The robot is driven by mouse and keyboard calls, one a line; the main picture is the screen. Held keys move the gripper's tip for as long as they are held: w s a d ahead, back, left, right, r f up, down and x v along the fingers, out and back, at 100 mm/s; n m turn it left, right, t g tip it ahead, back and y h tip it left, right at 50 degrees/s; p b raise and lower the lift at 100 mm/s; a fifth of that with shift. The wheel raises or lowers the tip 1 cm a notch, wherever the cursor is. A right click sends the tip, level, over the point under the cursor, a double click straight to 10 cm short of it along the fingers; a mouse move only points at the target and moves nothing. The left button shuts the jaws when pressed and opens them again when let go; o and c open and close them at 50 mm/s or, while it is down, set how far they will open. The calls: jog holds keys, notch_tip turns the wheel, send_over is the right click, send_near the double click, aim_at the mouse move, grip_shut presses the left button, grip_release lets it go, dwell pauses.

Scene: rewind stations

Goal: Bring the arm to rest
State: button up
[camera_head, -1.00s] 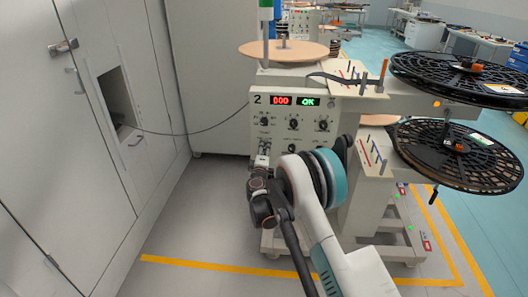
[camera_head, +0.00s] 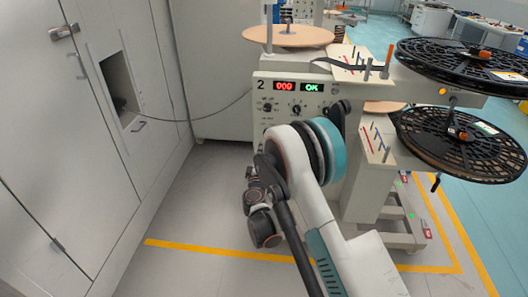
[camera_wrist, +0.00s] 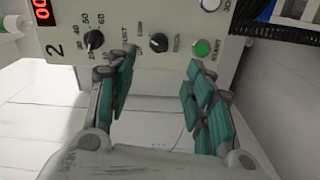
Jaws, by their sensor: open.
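My arm (camera_head: 318,218) reaches forward, its wrist joints (camera_head: 262,215) folded to the left of the teal-ringed elbow and below the panel of rewind station 2. In the wrist view my gripper (camera_wrist: 162,68) is open, its teal-padded fingers spread apart. Nothing is between the pads. The station's control panel (camera_wrist: 130,22), with knobs and a green button, shows beyond the fingertips. I cannot tell the exact gap to it. In the head view my gripper is not clearly visible, apparently hidden behind the arm.
Rewind station 2 (camera_head: 262,108) stands ahead, its display reading OK. Large black reels (camera_head: 455,150) overhang at the right. Pale cabinets (camera_head: 75,160) line the left side. Grey floor (camera_head: 190,215) is clear between cabinets and arm, crossed by a yellow line (camera_head: 200,248).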

dwell(0.3)
jog(key=d+r+m+g+h, duration=0.3)
jog(key=d+r+m, duration=0.2)
jog(key=d+r, duration=0.75)
jog(key=s+d+r+m+g, duration=0.3)
jog(key=s+d+r+m, duration=0.1)
jog(key=s+d+r, duration=0.6)
jog(key=s+d+r+m+g, duration=0.1)
jog(key=s+d+m+g, duration=0.15)
jog(key=s, duration=0.65)
jog(key=s+d+m+g, duration=0.1)
jog(key=s+d, duration=0.3)
jog(key=s, duration=0.4)
jog(key=s+a+f+m+y, duration=0.1)
jog(key=s+f, duration=0.1)
jog(key=s, duration=0.7)
jog(key=s+a+f+m+g+y, duration=0.1)
jog(key=s+f+m+y, duration=0.1)
jog(key=s, duration=0.6)
jog(key=shift+s+y, duration=0.3)
jog(key=shift+s, duration=0.1)
